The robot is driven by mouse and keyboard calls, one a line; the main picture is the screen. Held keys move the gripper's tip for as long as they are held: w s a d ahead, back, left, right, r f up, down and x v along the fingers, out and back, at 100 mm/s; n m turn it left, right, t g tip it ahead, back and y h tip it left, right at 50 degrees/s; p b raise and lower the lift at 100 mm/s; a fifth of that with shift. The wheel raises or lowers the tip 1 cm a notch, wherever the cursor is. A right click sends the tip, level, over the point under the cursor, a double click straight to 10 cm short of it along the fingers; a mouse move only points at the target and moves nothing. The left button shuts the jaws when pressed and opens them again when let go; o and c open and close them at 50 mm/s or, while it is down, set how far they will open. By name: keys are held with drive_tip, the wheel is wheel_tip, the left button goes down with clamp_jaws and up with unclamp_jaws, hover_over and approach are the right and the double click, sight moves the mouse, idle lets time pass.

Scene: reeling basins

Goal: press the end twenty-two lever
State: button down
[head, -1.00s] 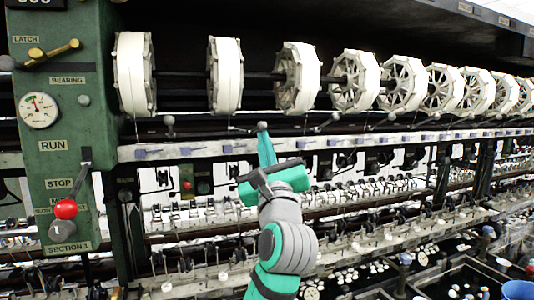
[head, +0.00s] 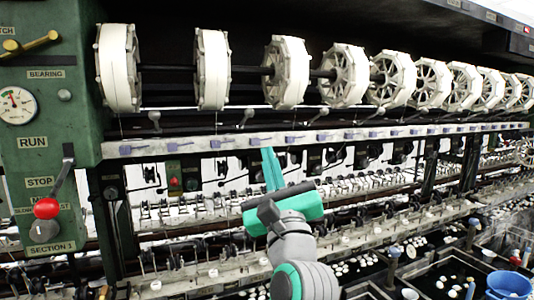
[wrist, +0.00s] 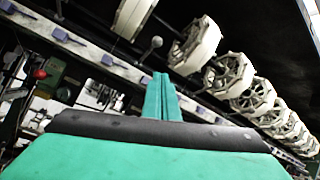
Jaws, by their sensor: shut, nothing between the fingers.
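Several small grey ball-topped levers stand in a row below the white reels. In the head view one is the lever (head: 247,115) up and left of my gripper, and another is the lever (head: 322,113) up and right. I cannot read an end number on any of them, so I cannot tell which is twenty-two. My green gripper (head: 268,151) is shut and empty, its tips in front of the pale rail and below the levers. In the wrist view a ball-topped lever (wrist: 156,42) shows just beyond the shut fingertips (wrist: 160,76), apart from them in the picture.
White reels (head: 285,72) run along the top. The pale rail (head: 190,146) carries several bluish tabs (head: 215,143). A green end panel (head: 45,120) with a gauge and red-knobbed handle (head: 46,208) stands left. Basins and a blue bucket (head: 509,285) are lower right.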

drive_tip(key=shift+s+d, duration=0.1)
drive_tip(key=shift+s, duration=1.1)
drive_tip(key=shift+d, duration=0.1)
